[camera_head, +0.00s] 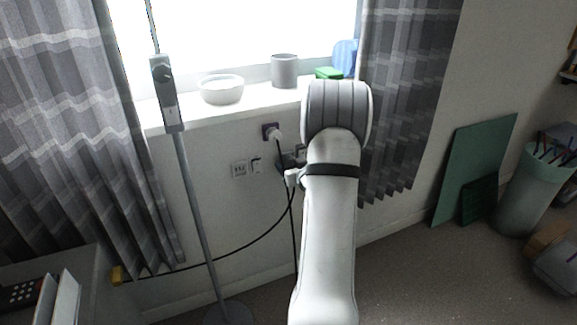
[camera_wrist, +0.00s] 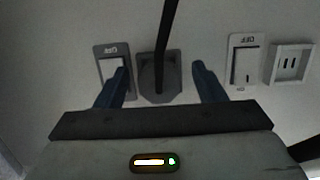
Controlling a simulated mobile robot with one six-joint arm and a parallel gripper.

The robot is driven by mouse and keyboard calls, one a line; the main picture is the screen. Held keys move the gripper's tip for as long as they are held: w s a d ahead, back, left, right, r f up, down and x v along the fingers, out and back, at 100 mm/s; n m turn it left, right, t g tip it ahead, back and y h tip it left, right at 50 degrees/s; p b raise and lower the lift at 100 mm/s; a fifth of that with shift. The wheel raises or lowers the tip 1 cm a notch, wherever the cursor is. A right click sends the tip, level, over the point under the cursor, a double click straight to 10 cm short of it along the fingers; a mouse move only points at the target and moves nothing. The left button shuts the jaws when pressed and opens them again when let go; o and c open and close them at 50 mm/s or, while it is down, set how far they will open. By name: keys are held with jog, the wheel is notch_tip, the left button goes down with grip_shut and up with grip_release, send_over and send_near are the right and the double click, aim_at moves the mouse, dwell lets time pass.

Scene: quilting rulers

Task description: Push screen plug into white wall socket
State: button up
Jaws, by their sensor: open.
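The white wall socket (camera_head: 239,170) is low on the wall under the window, with its switch (camera_head: 256,166) beside it. In the wrist view the white socket (camera_wrist: 290,63) is at the right, its slots bare. My gripper (camera_wrist: 160,68) is open, one dark blue finger on each side of a dark grey socket (camera_wrist: 146,61). A black cord (camera_wrist: 168,28) runs down to that socket between the fingers. A dark plug seems to sit there, but its outline is hard to make out. I cannot tell which plug is the screen's. In the head view my arm largely hides this spot.
A purple socket (camera_head: 267,127) holds a white plug (camera_head: 276,136) above. A yellow item (camera_head: 117,275) is at the left end of a black cable. A grey pole (camera_head: 195,210) stands left of the sockets. A bowl (camera_head: 222,89) and a pot (camera_head: 284,72) stand on the sill.

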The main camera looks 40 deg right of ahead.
jog(key=p+v, duration=0.1)
jog(key=v, duration=0.7)
jog(key=b+x, duration=0.1)
jog(key=x, duration=0.1)
jog(key=b+x, duration=0.2)
jog(key=x, duration=0.1)
jog(key=b+x, duration=0.2)
jog(key=x, duration=0.1)
jog(key=shift+r, duration=0.4)
jog(key=c, duration=0.7)
jog(key=o, duration=0.7)
